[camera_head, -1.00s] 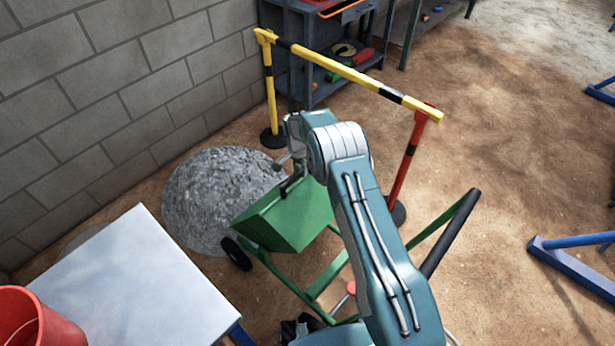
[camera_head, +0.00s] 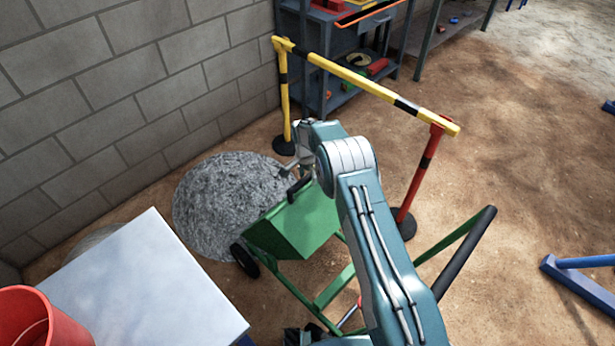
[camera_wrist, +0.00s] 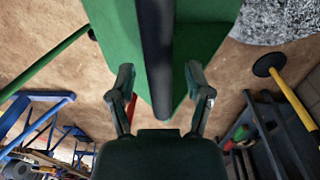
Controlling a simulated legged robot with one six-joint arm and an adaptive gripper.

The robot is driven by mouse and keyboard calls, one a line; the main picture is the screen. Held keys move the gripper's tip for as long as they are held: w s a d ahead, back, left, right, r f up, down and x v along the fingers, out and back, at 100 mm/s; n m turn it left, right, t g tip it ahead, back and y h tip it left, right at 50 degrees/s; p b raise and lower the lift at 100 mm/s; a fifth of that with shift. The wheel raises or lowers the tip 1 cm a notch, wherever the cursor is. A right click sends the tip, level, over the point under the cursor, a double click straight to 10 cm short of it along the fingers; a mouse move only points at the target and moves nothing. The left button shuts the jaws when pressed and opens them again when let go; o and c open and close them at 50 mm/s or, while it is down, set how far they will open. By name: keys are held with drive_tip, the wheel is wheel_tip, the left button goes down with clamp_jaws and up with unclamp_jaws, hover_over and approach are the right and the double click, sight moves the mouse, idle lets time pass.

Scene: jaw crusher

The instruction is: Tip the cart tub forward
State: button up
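The green cart tub (camera_head: 305,222) sits on its wheeled green frame (camera_head: 335,285), beside the gravel heap. Its black bar handle (camera_head: 298,187) is at the tub's upper edge. My gripper (camera_wrist: 159,78) is at this handle. In the wrist view the black handle (camera_wrist: 156,45) runs between my two fingers, with a visible gap on each side, so the gripper looks open around it. The green tub (camera_wrist: 205,40) fills the upper middle of that view. In the head view my arm hides part of the tub and frame, and the fingers are hard to make out.
A grey gravel heap (camera_head: 225,200) lies left of the tub, by the block wall. A yellow-black barrier (camera_head: 365,82) with a red post (camera_head: 422,175) stands behind. A pale table (camera_head: 140,285) with a red bucket (camera_head: 35,318) is at front left. Open dirt lies to the right.

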drive_tip(key=shift+r, duration=0.1)
wheel_tip(320, 180, up, 12)
drive_tip(key=shift+w+a+f, duration=0.2)
drive_tip(key=shift+w+a, duration=0.1)
drive_tip(key=shift+w, duration=0.05)
idle(0.4)
drive_tip(key=s+d+r+n+t, duration=0.1)
drive_tip(key=s+d+r, duration=0.3)
drive_tip(key=r, duration=0.5)
drive_tip(key=s+d+r+n+t, duration=0.1)
drive_tip(key=s+d+r+n, duration=0.1)
drive_tip(key=s+r, duration=0.55)
drive_tip(key=s+d+r+n+t, duration=0.1)
drive_tip(key=s+d+r, duration=0.3)
drive_tip(key=r, duration=0.7)
drive_tip(key=s+d+n+t, duration=0.1)
drive_tip(key=s+d+n, duration=0.1)
drive_tip(key=s, duration=1.1)
drive_tip(key=s+d+r+n+t, duration=0.1)
drive_tip(key=s+d+n+t, duration=0.1)
drive_tip(key=s, duration=1.1)
drive_tip(key=shift+d+r+n+y, duration=0.15)
drive_tip(key=shift+d+n+y, duration=0.15)
drive_tip(key=shift+d+n, duration=0.35)
